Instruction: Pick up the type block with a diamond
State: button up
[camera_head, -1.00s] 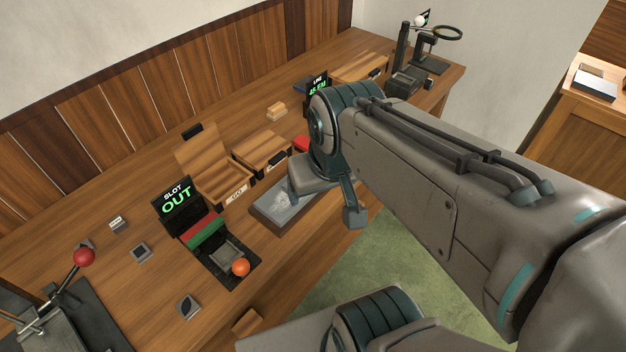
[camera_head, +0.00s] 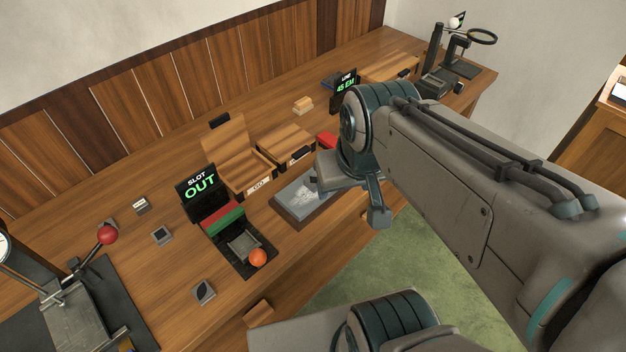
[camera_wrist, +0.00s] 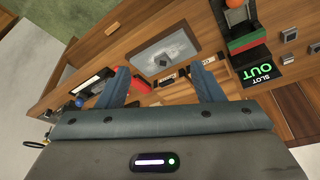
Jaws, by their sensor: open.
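Several small grey type blocks lie on the wooden bench at the left. The nearest block (camera_head: 204,292) has a dark pointed, slanted mark on top; I cannot tell surely whether it is a diamond. Another block (camera_head: 161,236) has a dark squarish mark, and a third (camera_head: 141,205) has a pale face with small marks.
The black slot device (camera_head: 197,188) reads OUT, with red and green bars and an orange ball (camera_head: 257,257). A framed grey plate (camera_head: 308,197) lies right of it. An open wooden box (camera_head: 232,140) stands behind. A red-knobbed lever press (camera_head: 107,235) is at the left.

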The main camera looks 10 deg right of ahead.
aim_at(310, 182)
jog(key=u, duration=1.85)
jog(key=k, duration=0.7)
jog(key=z, duration=0.95)
jog(key=i, duration=0.5)
jog(key=u, duration=0.05)
